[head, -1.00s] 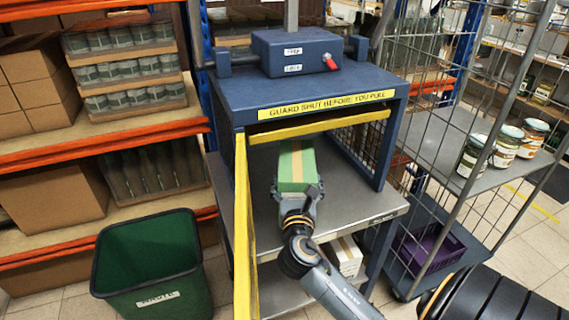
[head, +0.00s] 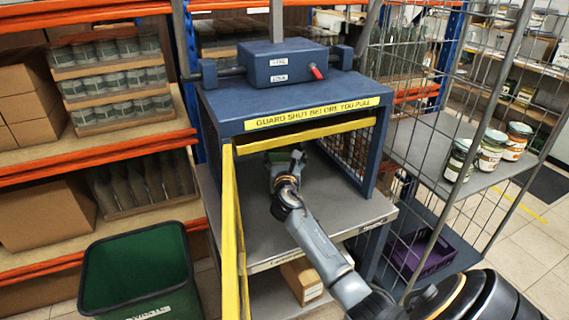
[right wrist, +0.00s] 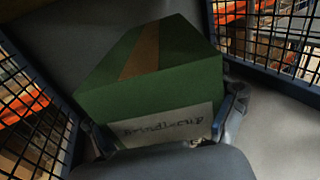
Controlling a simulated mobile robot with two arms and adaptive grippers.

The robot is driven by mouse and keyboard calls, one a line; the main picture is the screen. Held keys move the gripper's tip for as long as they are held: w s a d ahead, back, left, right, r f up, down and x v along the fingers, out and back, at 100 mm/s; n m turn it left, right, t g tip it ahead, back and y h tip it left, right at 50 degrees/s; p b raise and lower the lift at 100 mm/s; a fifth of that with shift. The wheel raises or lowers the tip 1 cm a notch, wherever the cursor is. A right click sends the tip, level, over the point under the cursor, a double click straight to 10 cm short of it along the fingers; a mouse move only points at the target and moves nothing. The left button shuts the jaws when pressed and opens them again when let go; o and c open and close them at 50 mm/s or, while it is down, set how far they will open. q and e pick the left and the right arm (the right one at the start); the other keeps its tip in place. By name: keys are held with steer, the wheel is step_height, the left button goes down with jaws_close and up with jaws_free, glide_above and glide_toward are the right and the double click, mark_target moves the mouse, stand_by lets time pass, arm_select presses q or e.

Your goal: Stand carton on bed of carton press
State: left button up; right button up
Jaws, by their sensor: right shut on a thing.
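The green carton (right wrist: 155,65) has a brown tape strip on top and a pale, partly legible label on its near side. My right gripper (right wrist: 167,118) is shut on the carton, one finger at each side of its near end. In the head view, my right gripper (head: 285,160) reaches inside the blue carton press (head: 300,108), over its grey bed (head: 335,218). There the carton is almost wholly hidden by the gripper and guard. I cannot tell if its underside touches the bed. My left gripper is not in view.
The yellow guard frame (head: 231,235) stands open at the left of the press. Mesh sides flank the inside. A green bin (head: 137,262) is at lower left, a wire cage trolley with jars (head: 491,148) at right. Another carton (head: 302,280) sits on the shelf below.

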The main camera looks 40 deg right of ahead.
steer(key=shift+f, duration=1.2)
steer(key=shift+b, duration=0.3)
steer(key=o, duration=1.4)
steer(key=shift+f, duration=0.15)
steer(key=shift+c, duration=0.2)
steer(key=shift+a, duration=0.1)
steer(key=shift+r, duration=0.3)
steer(key=shift+s+a+f, duration=0.15)
steer(key=shift+s+a, duration=0.1)
steer(key=v, duration=1.1)
steer(key=shift+s+p, duration=0.2)
steer(key=shift+p, duration=0.2)
